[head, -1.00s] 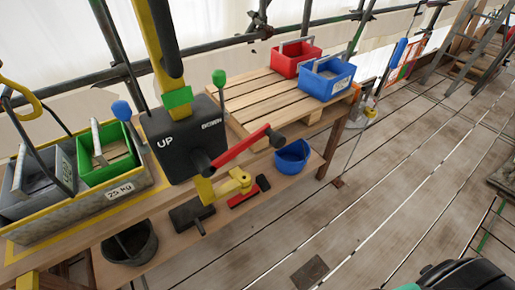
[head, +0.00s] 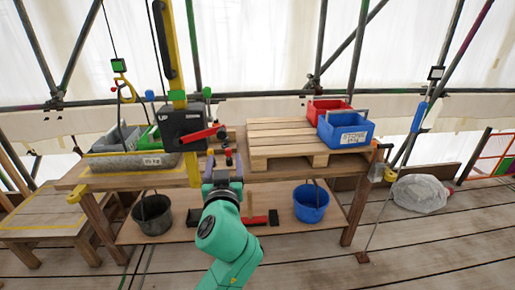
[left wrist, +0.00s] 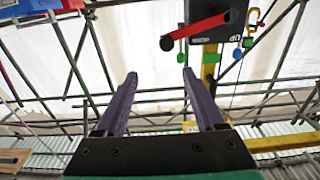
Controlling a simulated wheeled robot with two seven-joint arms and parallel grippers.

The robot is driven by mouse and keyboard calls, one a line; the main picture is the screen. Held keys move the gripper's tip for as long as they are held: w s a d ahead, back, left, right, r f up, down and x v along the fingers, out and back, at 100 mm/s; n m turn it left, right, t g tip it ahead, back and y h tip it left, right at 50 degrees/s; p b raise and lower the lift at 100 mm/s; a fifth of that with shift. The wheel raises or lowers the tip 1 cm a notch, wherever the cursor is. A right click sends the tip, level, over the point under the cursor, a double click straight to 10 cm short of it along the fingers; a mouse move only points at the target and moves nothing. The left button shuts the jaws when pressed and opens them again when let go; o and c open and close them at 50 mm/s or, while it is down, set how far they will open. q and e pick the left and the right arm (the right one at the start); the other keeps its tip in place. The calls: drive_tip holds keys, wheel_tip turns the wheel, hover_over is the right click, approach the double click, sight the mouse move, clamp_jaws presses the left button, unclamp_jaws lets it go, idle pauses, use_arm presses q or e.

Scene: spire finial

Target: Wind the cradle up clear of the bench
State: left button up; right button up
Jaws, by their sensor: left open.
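The winch (head: 178,127) is a black box on a yellow post, marked UP. Its red crank (head: 200,134) points to the right and slightly up; it also shows upside down at the top of the left wrist view (left wrist: 200,27). The cradle (head: 120,163) is a grey tray with a weight label. My left gripper (head: 222,168) is just below and right of the crank. In the left wrist view its purple fingers (left wrist: 165,80) are spread with nothing between them. My right gripper is not seen.
A pallet (head: 285,140) with a red crate (head: 327,106) and a blue crate (head: 345,128) takes the bench's right side. A black bucket (head: 153,215) and a blue bucket (head: 311,203) stand on the lower shelf.

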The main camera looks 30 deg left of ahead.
use_arm(q)
drive_tip(key=p, duration=0.2)
approach(222, 137)
drive_tip(key=w+a, duration=0.2)
drive_tip(key=a, duration=0.1)
drive_tip(key=x, duration=0.2)
drive_tip(key=p+x, duration=0.1)
drive_tip(key=x, duration=0.1)
drive_tip(key=d+p+x, duration=0.1)
drive_tip(key=x, duration=0.1)
drive_tip(key=shift+w+a+r, duration=0.1)
drive_tip(key=shift+w+a, duration=0.2)
drive_tip(key=shift+w, duration=0.35)
drive_tip(key=shift+w+a, duration=0.1)
drive_tip(key=shift+a, duration=0.1)
drive_tip(key=shift+d, duration=0.1)
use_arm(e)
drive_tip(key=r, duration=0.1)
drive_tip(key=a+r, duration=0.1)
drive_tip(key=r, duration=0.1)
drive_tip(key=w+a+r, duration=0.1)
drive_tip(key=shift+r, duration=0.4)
use_arm(q)
drive_tip(key=shift+d, duration=0.15)
drive_tip(key=c, duration=1)
clamp_jaws()
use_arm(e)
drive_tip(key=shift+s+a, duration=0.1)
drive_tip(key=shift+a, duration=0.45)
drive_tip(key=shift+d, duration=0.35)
